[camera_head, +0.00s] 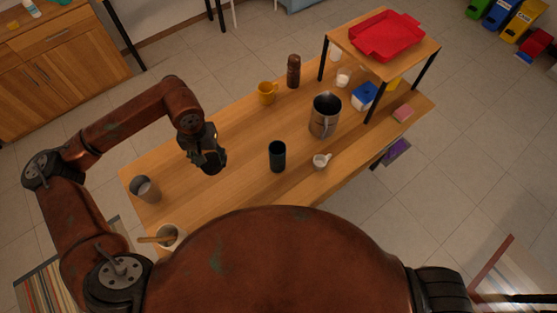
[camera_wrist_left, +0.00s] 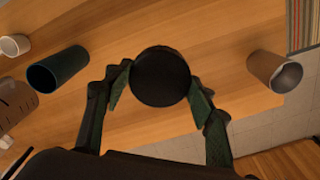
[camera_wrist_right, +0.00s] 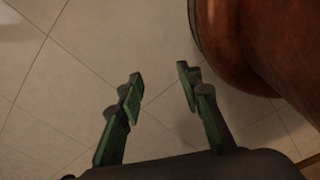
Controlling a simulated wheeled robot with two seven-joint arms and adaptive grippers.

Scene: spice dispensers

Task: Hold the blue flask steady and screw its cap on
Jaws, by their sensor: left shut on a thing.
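The blue flask (camera_head: 277,156) is a dark, slim cylinder standing upright on the wooden table. In the left wrist view the flask (camera_wrist_left: 58,70) shows a dark, uncapped mouth. My left gripper (camera_head: 211,160) is above the table, left of the flask and apart from it. It is shut on the cap (camera_wrist_left: 160,76), a round black disc held between its two fingers. My right gripper (camera_wrist_right: 160,95) shows only in its wrist view, where it is open and empty over the floor tiles.
A metal mug (camera_head: 325,116), a small white cup (camera_head: 321,161), a yellow mug (camera_head: 266,93) and a brown grinder (camera_head: 293,71) stand around the flask. A grey cup (camera_head: 145,189) is at the table's left end. A raised shelf with a red tray (camera_head: 387,36) stands at right.

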